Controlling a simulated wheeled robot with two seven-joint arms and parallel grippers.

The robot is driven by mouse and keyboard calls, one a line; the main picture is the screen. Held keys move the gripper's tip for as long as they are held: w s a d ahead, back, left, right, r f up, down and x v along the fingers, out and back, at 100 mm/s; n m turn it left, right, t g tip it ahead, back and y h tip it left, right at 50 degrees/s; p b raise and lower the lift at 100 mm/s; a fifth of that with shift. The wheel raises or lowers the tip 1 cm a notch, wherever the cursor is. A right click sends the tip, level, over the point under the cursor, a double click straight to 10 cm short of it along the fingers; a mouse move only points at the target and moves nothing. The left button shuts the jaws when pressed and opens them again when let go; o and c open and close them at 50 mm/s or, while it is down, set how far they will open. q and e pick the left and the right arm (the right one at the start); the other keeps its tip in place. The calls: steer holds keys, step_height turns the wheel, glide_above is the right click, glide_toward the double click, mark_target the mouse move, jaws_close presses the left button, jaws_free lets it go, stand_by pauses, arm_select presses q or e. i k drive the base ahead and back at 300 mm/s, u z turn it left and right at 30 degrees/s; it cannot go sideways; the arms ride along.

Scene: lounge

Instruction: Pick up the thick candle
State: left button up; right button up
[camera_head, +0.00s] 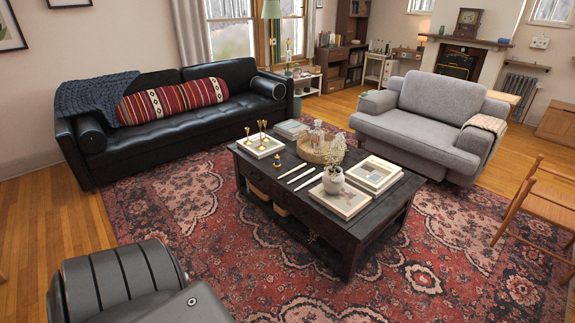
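Two pale candle-like sticks lie side by side on the black coffee table (333,237), left of its middle. One is the farther stick (291,172) and the other the nearer stick (308,180). They are too small to tell for sure which is the thick candle. Brass candlesticks (262,138) stand on a white tray or book at the table's far left. Neither of my grippers is in view. A dark grey part at the bottom left appears to be my own body or arm.
Open rug (215,245) lies in front.

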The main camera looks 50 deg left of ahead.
mark_target(321, 175)
steer(key=u, duration=1.25)
steer(key=i, duration=0.85)
steer(key=u, duration=1.1)
steer(key=i, duration=0.95)
steer(key=z, duration=0.4)
steer(key=i, duration=1.05)
steer(key=z, duration=0.65)
steer(key=i, duration=0.25)
steer(key=z, duration=0.3)
